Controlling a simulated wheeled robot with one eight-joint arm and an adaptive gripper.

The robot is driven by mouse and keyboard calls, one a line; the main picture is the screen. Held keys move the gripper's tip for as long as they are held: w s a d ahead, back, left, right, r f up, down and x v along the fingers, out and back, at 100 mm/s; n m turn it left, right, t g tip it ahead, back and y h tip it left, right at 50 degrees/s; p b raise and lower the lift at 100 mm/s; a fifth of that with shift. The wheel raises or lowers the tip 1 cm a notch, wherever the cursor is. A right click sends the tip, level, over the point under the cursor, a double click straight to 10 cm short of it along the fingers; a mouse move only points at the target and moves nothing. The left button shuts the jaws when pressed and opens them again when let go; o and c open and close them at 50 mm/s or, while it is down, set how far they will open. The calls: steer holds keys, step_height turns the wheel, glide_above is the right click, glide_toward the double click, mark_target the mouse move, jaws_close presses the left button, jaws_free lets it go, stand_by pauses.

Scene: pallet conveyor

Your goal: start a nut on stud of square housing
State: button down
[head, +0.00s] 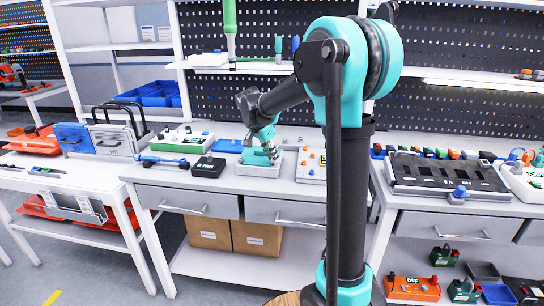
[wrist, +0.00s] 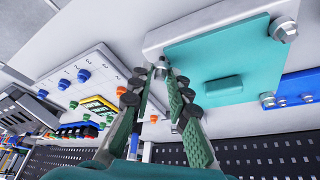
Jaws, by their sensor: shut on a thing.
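The square housing has a teal plate (wrist: 225,60) on a pale base. In the head view it is a pale block (head: 258,170) on the bench, partly hidden by my gripper (head: 268,152). In the wrist view a silver hex nut (wrist: 283,28) sits at one corner of the plate and another metal fastener (wrist: 267,99) at a second corner. My gripper (wrist: 161,74) has its fingertips close together at the housing's edge, near another corner. It is shut on a small grey metal piece, likely a nut, mostly hidden by the fingertips. Whether it touches a stud there cannot be told.
A white board (wrist: 75,85) with blue and orange knobs lies beside the housing; it also shows in the head view (head: 312,165). A black box (head: 208,167) stands to the left. A perforated back panel (head: 250,105) rises behind the bench.

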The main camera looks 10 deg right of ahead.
steer(key=m+g, duration=0.1)
steer(key=m, duration=0.2)
steer(key=shift+w+m+g, duration=0.1)
steer(key=shift+m+g, duration=0.2)
steer(key=shift+m, duration=0.1)
steer(key=c, duration=0.9)
jaws_free()
steer(key=shift+r, duration=2.55)
